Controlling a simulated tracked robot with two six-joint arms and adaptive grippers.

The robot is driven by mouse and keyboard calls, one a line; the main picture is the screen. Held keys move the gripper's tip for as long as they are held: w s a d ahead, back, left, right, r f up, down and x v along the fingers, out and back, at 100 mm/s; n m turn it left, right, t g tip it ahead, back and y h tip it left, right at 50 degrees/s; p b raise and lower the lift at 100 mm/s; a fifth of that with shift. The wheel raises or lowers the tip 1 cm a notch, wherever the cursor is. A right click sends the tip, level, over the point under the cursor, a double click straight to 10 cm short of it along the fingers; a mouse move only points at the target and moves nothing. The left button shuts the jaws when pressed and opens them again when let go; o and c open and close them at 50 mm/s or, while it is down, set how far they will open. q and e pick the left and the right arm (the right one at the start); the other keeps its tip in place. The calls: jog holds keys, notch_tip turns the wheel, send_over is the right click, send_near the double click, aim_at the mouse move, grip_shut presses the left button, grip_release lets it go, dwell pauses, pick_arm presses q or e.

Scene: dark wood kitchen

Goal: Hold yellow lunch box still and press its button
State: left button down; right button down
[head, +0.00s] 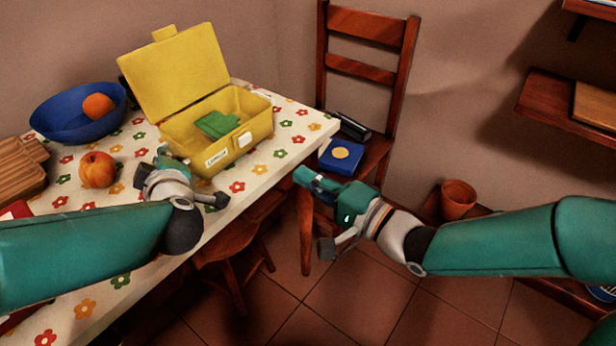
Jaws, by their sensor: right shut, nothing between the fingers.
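The yellow lunch box (252,146) stands on the table with its lid (178,72) raised. A green item (217,124) lies inside it. A white button (245,139) shows on its front wall, beside a small label. My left gripper (164,156) is at the box's front left corner, low over the table; its fingers are partly hidden behind its own body, and I cannot tell whether it touches the box. My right gripper (300,177) is shut and empty, off the table's edge to the right of the box, apart from it.
A blue bowl (66,122) with an orange (98,106), an apple (97,170) and a cutting board (18,166) are on the left of the flowered table (262,178). A wooden chair (366,65) holds a blue box (340,157). A clay pot (458,199) stands at right.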

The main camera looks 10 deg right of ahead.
pick_arm(q)
jog(key=shift+a+f, duration=0.1)
jog(key=shift+f, duration=0.05)
jog(key=c, duration=1.2)
grip_release()
